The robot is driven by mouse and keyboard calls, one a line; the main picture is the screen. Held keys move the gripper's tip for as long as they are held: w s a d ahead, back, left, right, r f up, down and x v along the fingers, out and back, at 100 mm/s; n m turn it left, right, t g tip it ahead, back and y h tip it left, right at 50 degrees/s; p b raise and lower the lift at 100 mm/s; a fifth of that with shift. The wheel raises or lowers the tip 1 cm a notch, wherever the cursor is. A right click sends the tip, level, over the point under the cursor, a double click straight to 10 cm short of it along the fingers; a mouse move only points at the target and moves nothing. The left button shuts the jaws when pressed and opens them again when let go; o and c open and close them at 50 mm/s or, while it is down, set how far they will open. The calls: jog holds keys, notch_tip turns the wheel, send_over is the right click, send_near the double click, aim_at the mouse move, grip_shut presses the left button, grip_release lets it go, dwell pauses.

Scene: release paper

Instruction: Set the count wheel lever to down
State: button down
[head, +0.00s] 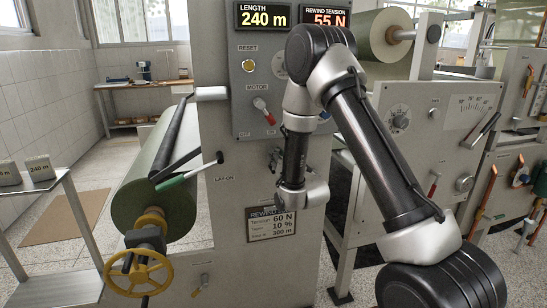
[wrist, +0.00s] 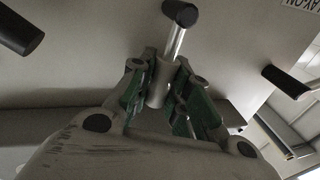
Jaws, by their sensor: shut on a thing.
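My gripper (wrist: 163,86) is shut on a short lever (wrist: 175,42) with a bright metal rod and a black knob, its green-padded fingers on either side of the metal. The knob sticks out beyond the fingers. In the head view my gripper (head: 277,158) is at the front of the grey machine post, partly hidden behind my arm. The lever is not clear there. No count wheel label is readable, so I cannot tell by its name which lever this is.
Two other black-ended handles stand in the wrist view, at left (wrist: 22,26) and right (wrist: 287,82). In the head view a green lay-on lever (head: 185,176), a red motor switch (head: 265,112) and a rewind plate (head: 271,224) are close by. A yellow handwheel (head: 140,273) is lower left.

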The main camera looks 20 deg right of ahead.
jog(key=c, duration=1.3)
grip_release()
jog(key=shift+d, duration=0.1)
jog(key=v, duration=0.7)
jog(key=shift+s+f, duration=0.1)
jog(key=shift+s, duration=0.2)
